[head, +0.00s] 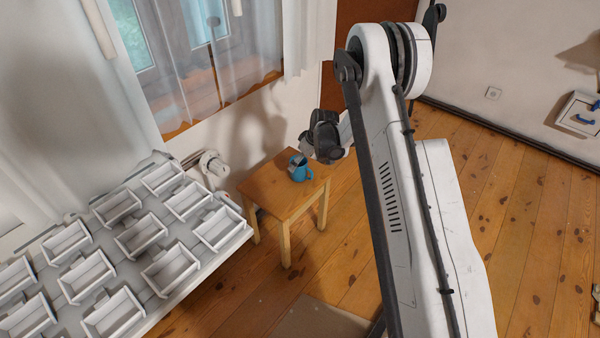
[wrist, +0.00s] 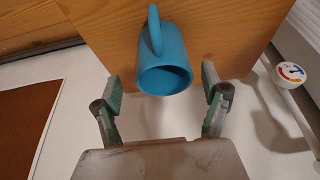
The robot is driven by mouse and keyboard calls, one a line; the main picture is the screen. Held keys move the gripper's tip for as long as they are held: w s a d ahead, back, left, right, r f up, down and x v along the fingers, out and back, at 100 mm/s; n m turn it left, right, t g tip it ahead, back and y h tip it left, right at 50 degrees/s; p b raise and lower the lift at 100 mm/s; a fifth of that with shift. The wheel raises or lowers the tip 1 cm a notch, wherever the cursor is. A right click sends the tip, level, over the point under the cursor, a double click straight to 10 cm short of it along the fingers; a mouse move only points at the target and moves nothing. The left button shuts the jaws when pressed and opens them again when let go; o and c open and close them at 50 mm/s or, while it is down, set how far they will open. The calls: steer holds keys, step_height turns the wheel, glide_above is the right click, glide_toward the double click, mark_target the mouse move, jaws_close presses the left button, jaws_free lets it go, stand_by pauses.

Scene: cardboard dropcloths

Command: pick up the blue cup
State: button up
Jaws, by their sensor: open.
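The blue cup (head: 300,172) stands on a small wooden table (head: 266,188) by the wall in the head view. In the wrist view the blue cup (wrist: 165,62) is at the top middle, with its handle toward the top and its dark opening showing. My gripper (wrist: 164,90) is open and empty, with its two green-padded fingers spread to either side below the cup. The cup lies beyond and between the fingertips, and I see no contact. In the head view my gripper (head: 308,156) is close to the cup and partly overlaps it.
A white radiator valve (head: 213,164) sits beside the table, and its dial shows in the wrist view (wrist: 291,72). Several white open bins (head: 141,236) stand on a surface at the left. A cardboard sheet (head: 318,322) lies on the wooden floor.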

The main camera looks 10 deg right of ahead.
steer(key=x, duration=0.1)
steer(key=b+x, duration=0.1)
steer(key=x, duration=0.1)
steer(key=b+x, duration=0.1)
steer(key=x, duration=0.1)
steer(key=shift+s+f, duration=0.2)
steer(key=shift+s, duration=0.1)
steer(key=shift+a, duration=0.1)
steer(key=c, duration=1.3)
